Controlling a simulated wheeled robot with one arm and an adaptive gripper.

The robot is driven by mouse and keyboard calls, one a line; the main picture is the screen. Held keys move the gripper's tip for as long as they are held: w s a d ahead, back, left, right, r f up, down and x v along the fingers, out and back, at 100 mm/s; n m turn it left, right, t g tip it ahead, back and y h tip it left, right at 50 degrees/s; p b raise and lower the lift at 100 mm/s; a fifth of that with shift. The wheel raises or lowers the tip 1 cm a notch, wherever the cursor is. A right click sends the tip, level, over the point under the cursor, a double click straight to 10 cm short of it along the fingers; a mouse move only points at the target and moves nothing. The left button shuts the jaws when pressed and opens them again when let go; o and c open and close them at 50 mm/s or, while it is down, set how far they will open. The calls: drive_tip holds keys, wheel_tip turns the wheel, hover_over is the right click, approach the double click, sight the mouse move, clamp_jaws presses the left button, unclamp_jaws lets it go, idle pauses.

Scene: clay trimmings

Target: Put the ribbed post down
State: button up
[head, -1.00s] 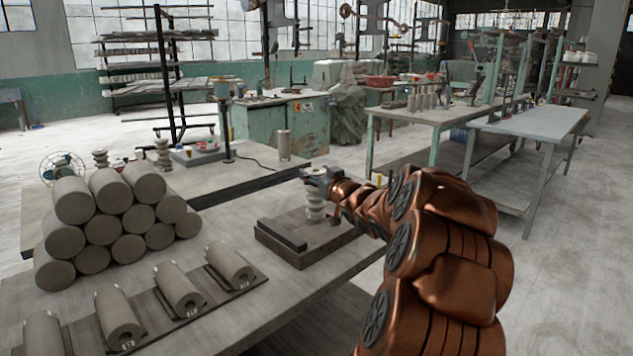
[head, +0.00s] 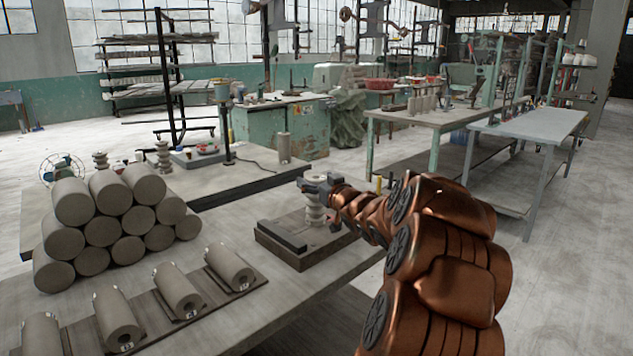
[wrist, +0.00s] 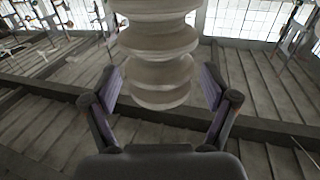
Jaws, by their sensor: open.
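The ribbed post (head: 315,211) is pale grey with stacked rounded ridges. In the head view it stands upright on the dark low block (head: 292,258) on the near table, with my gripper (head: 317,184) at its upper part. In the wrist view the post (wrist: 160,52) hangs into the picture from the top, between the two fingers of my gripper (wrist: 163,88). The fingers are apart, with a visible gap on each side of the post. The post's top is partly hidden by the gripper in the head view.
A stack of grey clay cylinders (head: 103,229) stands to the left on the table. Several cylinders on dark boards (head: 178,290) lie in front of it. Two more ribbed pieces (head: 163,155) stand farther back. Bare tabletop (head: 255,325) lies in front of the block.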

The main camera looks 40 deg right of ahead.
drive_tip(key=shift+r, duration=0.1)
drive_tip(key=shift+s+r, duration=0.1)
drive_tip(key=p+v, duration=0.1)
drive_tip(key=v, duration=1)
drive_tip(key=shift+s+a, duration=0.2)
drive_tip(key=shift+s, duration=0.15)
